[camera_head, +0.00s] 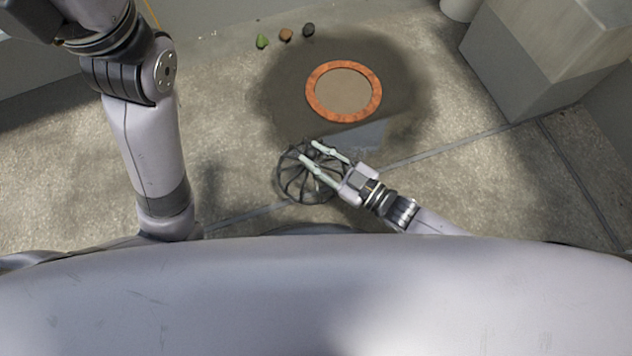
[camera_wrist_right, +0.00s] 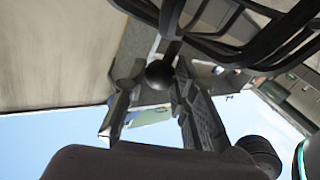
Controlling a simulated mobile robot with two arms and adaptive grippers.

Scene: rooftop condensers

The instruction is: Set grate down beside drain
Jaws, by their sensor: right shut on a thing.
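The grate (camera_head: 299,184) is a dark, round, domed cage of curved bars in the head view, just below the drain. My right gripper (camera_head: 309,151) is shut on it near its top. In the right wrist view a dark round knob (camera_wrist_right: 160,74) sits between the two fingers, with the grate's curved bars (camera_wrist_right: 255,40) at the upper right. I cannot tell whether the grate touches the floor. The drain (camera_head: 343,63) is an orange-brown ring around a flat tan middle, uncovered, set in a dark damp patch. My left arm is at the left; its gripper is out of view.
A green leaf-like piece (camera_head: 262,41), a brown piece (camera_head: 286,35) and a dark stone (camera_head: 308,30) lie beyond the drain. A large grey block (camera_head: 520,75) stands at the right. The floor between drain and block is clear.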

